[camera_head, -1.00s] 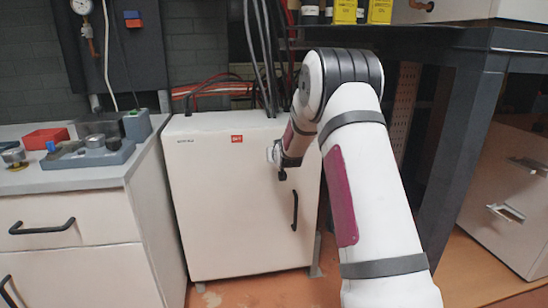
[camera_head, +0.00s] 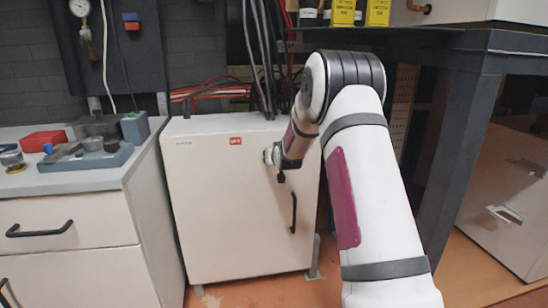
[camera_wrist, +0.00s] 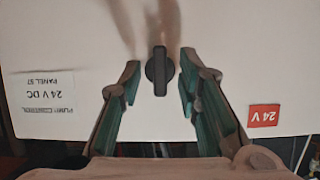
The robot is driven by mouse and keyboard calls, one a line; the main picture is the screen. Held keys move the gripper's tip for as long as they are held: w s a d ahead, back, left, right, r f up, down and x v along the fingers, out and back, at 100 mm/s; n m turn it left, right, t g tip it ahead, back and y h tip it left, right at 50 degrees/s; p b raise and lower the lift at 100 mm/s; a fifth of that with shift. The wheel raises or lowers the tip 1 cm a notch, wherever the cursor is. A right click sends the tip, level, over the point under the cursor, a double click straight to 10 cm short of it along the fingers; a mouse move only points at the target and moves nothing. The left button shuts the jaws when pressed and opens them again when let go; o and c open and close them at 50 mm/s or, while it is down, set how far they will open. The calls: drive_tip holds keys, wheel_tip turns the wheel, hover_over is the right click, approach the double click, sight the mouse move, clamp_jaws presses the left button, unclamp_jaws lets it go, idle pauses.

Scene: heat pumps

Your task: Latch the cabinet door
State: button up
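The white cabinet (camera_head: 225,215) stands in the middle of the head view, and its front door looks closed, with a black vertical handle (camera_head: 294,212) on its right side. In the wrist view, a dark latch knob (camera_wrist: 159,71) with a round base and a long bar sits on the white door face (camera_wrist: 70,40). The bar runs up and down in that picture. My gripper (camera_wrist: 157,82) is open, with one finger on each side of the knob and a gap to each. In the head view my gripper (camera_head: 272,157) is at the door's upper right, hiding the knob.
A drawer counter (camera_head: 75,185) with a blue tray (camera_head: 85,158) and a red box (camera_head: 44,140) stands left. A dark bench leg (camera_head: 458,150) stands right of my arm. Cables (camera_head: 262,60) hang behind the cabinet. Some orange floor (camera_head: 255,292) is clear in front.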

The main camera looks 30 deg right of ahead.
drive_tip(key=v, duration=1.2)
drive_tip(key=s+a+r+n+g+y, duration=0.1)
drive_tip(key=s+a+r+g+y, duration=0.15)
drive_tip(key=s+a, duration=0.7)
drive_tip(key=s+a+r+n+g+y, duration=0.1)
drive_tip(key=s+a+r+g, duration=0.15)
drive_tip(key=s+a, duration=0.75)
drive_tip(key=s+a+f+n+g+y, duration=0.1)
drive_tip(key=s+a+g, duration=0.3)
drive_tip(key=s, duration=1.1)
drive_tip(key=s+a+f+n+g+y, duration=0.1)
drive_tip(key=s+a+g, duration=0.2)
drive_tip(key=s, duration=1.2)
wheel_tip(320, 180, up, 30)
drive_tip(key=t+p, duration=0.3)
drive_tip(key=p, duration=2.5)
drive_tip(key=shift+s+n+t, duration=0.3)
drive_tip(key=shift+s+t, duration=0.1)
drive_tip(key=shift+f+h, duration=0.1)
drive_tip(key=shift+h, duration=0.15)
